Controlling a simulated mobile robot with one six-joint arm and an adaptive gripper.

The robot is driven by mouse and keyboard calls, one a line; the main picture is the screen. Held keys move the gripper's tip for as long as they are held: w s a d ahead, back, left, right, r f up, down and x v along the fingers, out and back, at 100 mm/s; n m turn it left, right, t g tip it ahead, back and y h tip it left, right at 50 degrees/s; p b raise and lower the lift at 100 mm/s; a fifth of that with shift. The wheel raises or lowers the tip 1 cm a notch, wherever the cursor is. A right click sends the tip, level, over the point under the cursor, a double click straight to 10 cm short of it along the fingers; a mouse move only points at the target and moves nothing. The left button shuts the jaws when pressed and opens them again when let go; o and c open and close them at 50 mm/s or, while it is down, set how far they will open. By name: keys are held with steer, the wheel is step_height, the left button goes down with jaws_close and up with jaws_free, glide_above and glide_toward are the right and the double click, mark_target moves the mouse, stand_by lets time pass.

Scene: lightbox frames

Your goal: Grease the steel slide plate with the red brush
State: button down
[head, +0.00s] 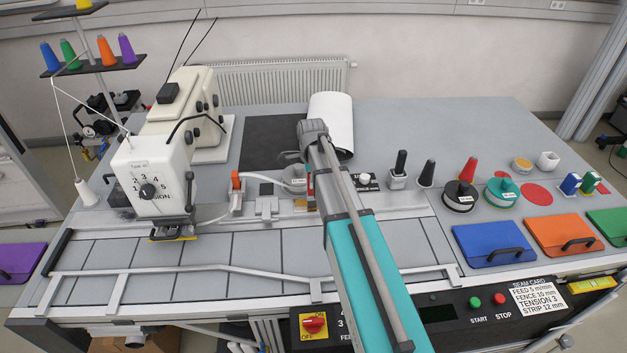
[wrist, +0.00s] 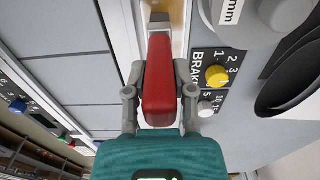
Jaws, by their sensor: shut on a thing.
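The red brush (wrist: 158,72) is between the fingers of my gripper (wrist: 160,98) in the wrist view, which is shut on its broad red body. I cannot tell whether the brush touches the surface below. In the head view my arm hides most of the gripper and brush. Smooth grey plates (head: 200,262) line the front of the table, and they show left of the brush in the wrist view (wrist: 62,52). Which surface is the slide plate is unclear.
A white sewing machine (head: 155,170) stands at the left. A white roll (head: 333,122) lies at the back. A yellow knob (wrist: 217,76) marked BRAKE is close to the right of my gripper. Thread cones and blue, orange and green cases (head: 494,243) occupy the right side.

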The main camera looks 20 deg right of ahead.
steer(key=shift+w+a, duration=0.15)
steer(key=shift+a, duration=0.55)
steer(key=shift+w+a, duration=0.15)
steer(key=shift+a, duration=0.7)
steer(key=shift+w+a, duration=0.2)
steer(key=shift+a, duration=0.6)
steer(key=shift+w+a, duration=0.15)
steer(key=shift+a, duration=0.6)
steer(key=shift+w+d, duration=0.15)
steer(key=shift+w, duration=0.45)
steer(key=shift+d, duration=0.1)
steer(key=shift+s+d+f, duration=0.1)
steer(key=shift+s+d, duration=0.1)
steer(key=shift+d, duration=0.6)
steer(key=shift+s+d, duration=0.2)
steer(key=shift+d, duration=0.7)
